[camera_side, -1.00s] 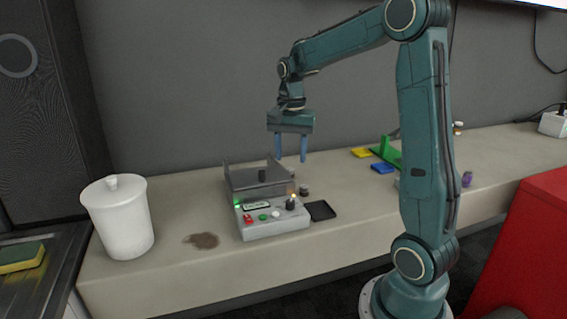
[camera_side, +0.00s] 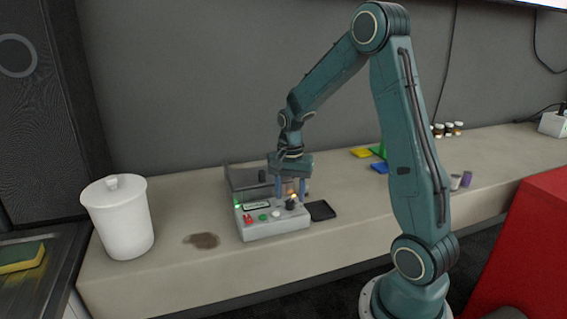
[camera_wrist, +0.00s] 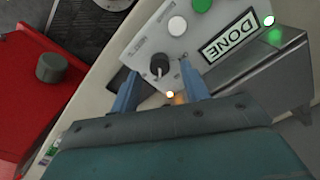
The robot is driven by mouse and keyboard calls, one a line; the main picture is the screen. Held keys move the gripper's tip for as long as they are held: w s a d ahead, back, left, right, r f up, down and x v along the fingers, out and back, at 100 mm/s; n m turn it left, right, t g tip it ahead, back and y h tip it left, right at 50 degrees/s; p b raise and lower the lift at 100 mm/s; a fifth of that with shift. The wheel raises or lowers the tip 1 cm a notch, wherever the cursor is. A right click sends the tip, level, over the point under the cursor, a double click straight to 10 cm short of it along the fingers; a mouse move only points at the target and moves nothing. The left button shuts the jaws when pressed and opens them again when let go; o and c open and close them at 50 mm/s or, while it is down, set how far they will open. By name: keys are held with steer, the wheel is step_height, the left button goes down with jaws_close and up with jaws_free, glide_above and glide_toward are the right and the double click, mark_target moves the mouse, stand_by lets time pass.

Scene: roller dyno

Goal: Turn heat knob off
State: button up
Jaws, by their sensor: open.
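The heat knob, a dark round knob with a pale pointer, stands on the sloped panel of the grey control box (camera_side: 272,227). The knob shows in the wrist view (camera_wrist: 159,66) and in the side view (camera_side: 291,204). An orange light glows beside it. The box's display reads "DONE" in the wrist view (camera_wrist: 229,40), with a lit green lamp near it. My gripper (camera_wrist: 157,82) is open; its blue fingers lie on either side of the knob in the wrist view. In the side view my gripper (camera_side: 290,190) hangs just above and behind the knob. Contact cannot be told.
A white lidded canister (camera_side: 118,217) stands at left, with a brown stain (camera_side: 202,240) on the counter between it and the box. A black pad (camera_side: 320,210) lies right of the box. Yellow, green and blue pieces lie farther back. A red block (camera_side: 525,240) stands at right.

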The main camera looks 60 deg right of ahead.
steer(key=shift+f, duration=0.95)
steer(key=shift+c, duration=0.5)
steer(key=c, duration=0.9)
